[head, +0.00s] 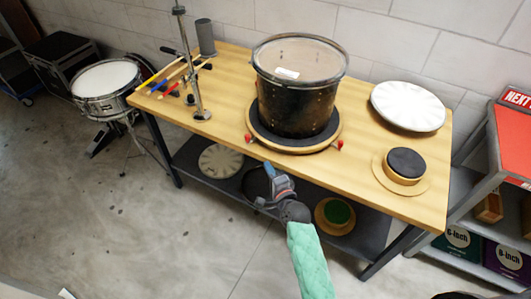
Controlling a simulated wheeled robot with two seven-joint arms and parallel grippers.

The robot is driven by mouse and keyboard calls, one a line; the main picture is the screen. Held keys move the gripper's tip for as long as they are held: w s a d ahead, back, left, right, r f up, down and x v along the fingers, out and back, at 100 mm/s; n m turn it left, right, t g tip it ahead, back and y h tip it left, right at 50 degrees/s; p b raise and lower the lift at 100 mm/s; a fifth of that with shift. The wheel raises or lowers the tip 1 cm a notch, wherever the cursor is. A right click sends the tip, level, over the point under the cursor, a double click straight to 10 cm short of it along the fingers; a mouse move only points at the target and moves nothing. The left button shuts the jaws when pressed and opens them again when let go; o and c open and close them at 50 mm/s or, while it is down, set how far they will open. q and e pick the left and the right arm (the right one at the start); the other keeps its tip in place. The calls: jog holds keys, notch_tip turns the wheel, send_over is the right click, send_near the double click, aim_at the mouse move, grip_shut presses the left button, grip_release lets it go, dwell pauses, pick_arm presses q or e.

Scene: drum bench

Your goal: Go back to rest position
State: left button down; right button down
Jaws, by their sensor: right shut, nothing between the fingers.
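My right gripper (270,171) is in front of the workbench's front edge, below the drum in the picture. It is shut and holds nothing. Its arm comes up from the bottom in a pale green sleeve. My left gripper is not in view. A black drum with a clear head (298,98) stands upright on a round padded turntable (257,132) with red knobs, in the middle of the wooden bench (220,138). The gripper appears apart from the drum and hides part of the lower shelf.
A stand with a metal post (189,60), several coloured-handled tools and a grey cylinder (205,37) are at the bench's left. A white drumhead (408,106) and black round pad (406,162) lie at right. A snare drum (105,80) stands left; a shelf cart (480,185) stands right. Open floor lies in front.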

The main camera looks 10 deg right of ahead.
jog(key=shift+s+d, duration=0.1)
jog(key=shift+s, duration=0.05)
jog(key=s+d+f+n+g, duration=0.1)
jog(key=s+f+n+g, duration=0.25)
jog(key=f, duration=0.65)
jog(key=s+f+n+g+h, duration=0.1)
jog(key=s+f+n+g, duration=0.3)
jog(key=f, duration=0.7)
jog(key=s+d+f+n+g, duration=0.15)
jog(key=s+f, duration=0.35)
jog(key=f, duration=0.5)
jog(key=s+d+f+n+g+h, duration=0.2)
jog(key=s+d+f, duration=0.3)
jog(key=s+f, duration=0.5)
jog(key=s+d+f+n+g+h, duration=0.1)
jog(key=s+d+f+n+g, duration=0.3)
jog(key=s+f, duration=0.7)
jog(key=shift+s+d+n+h, duration=0.4)
jog(key=shift+s+n, duration=0.3)
jog(key=shift+s, duration=0.4)
